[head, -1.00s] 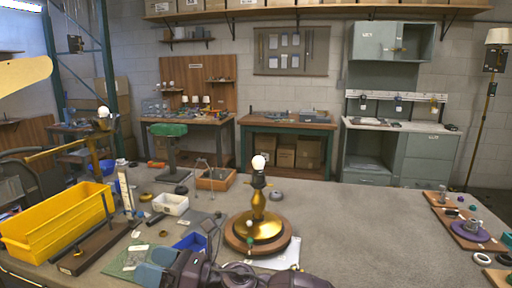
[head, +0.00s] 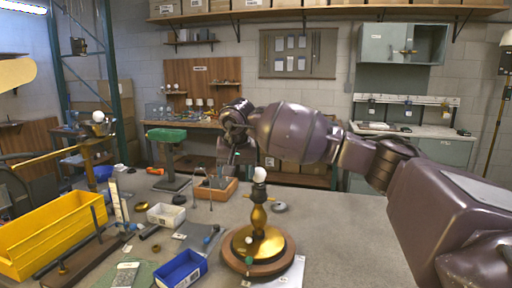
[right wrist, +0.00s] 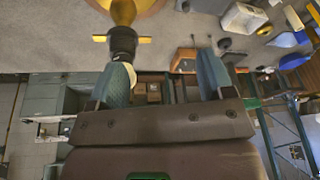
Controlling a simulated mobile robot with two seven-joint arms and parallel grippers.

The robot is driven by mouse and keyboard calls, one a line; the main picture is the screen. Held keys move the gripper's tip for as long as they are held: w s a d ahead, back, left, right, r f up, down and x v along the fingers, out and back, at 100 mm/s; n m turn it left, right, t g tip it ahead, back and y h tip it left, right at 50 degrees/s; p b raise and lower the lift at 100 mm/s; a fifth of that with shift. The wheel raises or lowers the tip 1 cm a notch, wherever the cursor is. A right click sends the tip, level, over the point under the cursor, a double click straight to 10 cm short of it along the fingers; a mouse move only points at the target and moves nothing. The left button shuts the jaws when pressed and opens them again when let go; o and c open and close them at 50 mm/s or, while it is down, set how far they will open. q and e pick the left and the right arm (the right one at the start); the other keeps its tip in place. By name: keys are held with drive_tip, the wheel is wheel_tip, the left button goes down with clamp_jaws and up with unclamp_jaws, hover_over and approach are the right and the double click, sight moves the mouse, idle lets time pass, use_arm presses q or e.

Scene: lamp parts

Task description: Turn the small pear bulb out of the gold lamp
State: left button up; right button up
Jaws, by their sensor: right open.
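The gold lamp (head: 259,242) stands upright on a round wooden base on the table, in the middle of the head view. The small white pear bulb (head: 260,174) sits at its top, in a dark socket (head: 259,192). My right gripper (head: 228,165) is open and empty, up behind and left of the bulb in the picture. In the right wrist view, the right gripper (right wrist: 165,65) has its two teal fingers wide apart. There the dark socket (right wrist: 122,42) lies by the left finger, which partly hides the white bulb (right wrist: 136,76). My left gripper is not in view.
A yellow bin (head: 50,232), a blue tray (head: 180,269), a white tray (head: 166,215) and a wooden box (head: 215,188) stand left of the lamp. A brass arm (head: 60,150) with another white bulb (head: 98,117) is farther left. The table right of the lamp looks clear.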

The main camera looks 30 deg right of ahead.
sight(261, 170)
drive_tip(key=d+r+h, duration=0.2)
drive_tip(key=d+r, duration=0.3)
drive_tip(key=d, duration=0.1)
use_arm(q)
drive_tip(key=shift+w+d+f+b, duration=0.3)
drive_tip(key=shift+d+b, duration=0.05)
drive_tip(key=shift+b, duration=0.1)
use_arm(e)
drive_tip(key=x, duration=1)
drive_tip(key=shift+s+d+f, duration=0.15)
drive_tip(key=shift+d+f, duration=0.1)
drive_tip(key=shift+f, duration=0.1)
drive_tip(key=shift+c, duration=0.3)
drive_tip(key=c, duration=0.8)
drive_tip(key=n, duration=0.3)
drive_tip(key=shift+d+y, duration=0.1)
drive_tip(key=shift+y, duration=0.2)
drive_tip(key=shift+c, duration=0.2)
use_arm(q)
drive_tip(key=shift+s+f+b, duration=0.2)
drive_tip(key=shift+f+b, duration=0.25)
drive_tip(key=shift+f, duration=0.25)
use_arm(e)
drive_tip(key=n+t+y, duration=0.1)
drive_tip(key=n, duration=0.2)
drive_tip(key=shift+n, duration=0.4)
